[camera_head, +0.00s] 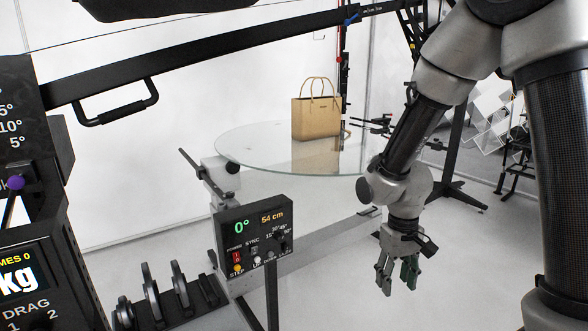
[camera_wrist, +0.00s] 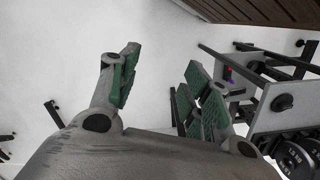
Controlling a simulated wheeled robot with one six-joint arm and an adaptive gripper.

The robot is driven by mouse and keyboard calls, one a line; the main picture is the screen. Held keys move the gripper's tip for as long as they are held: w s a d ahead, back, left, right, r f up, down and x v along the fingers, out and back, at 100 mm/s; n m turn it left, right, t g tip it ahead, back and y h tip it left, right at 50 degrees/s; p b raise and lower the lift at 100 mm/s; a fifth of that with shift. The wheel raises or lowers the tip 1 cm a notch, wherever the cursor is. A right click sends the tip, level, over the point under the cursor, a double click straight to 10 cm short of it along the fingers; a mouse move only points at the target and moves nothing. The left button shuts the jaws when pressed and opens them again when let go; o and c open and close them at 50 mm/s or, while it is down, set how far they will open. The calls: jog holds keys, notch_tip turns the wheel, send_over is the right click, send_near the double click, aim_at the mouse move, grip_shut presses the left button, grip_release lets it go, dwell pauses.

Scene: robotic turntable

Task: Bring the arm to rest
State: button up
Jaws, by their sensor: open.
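My gripper (camera_head: 396,286) hangs at the end of my arm, pointing down over the pale floor, to the right of the control box. It is open and empty; in the wrist view its green-padded fingers (camera_wrist: 155,90) stand apart with bare floor between them. My arm is bent, with its upper links at the right of the head view. A tan handbag (camera_head: 316,118) stands upright on the round glass turntable (camera_head: 250,150), up and to the left of my gripper and apart from it.
A control box (camera_head: 253,238) with "0°" and "54 cm" readouts stands left of my gripper. A black boom (camera_head: 215,58) crosses above. A dark panel with a purple knob (camera_head: 16,183) is at far left. Black stands (camera_head: 455,185) are behind my arm. Floor (camera_head: 480,270) below is clear.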

jog(key=s+d+r+t, duration=0.1)
jog(key=s+d+r, duration=0.3)
jog(key=r, duration=0.3)
jog(key=s+d+r+m+t, duration=0.1)
jog(key=s+d+r, duration=0.3)
jog(key=r, duration=0.4)
jog(key=s+d+r+m+t, duration=0.1)
jog(key=s+d+r+t, duration=0.2)
jog(key=r, duration=0.4)
jog(key=shift+s+d+r, duration=0.3)
jog(key=shift+s+d, duration=0.5)
jog(key=shift+s, duration=0.25)
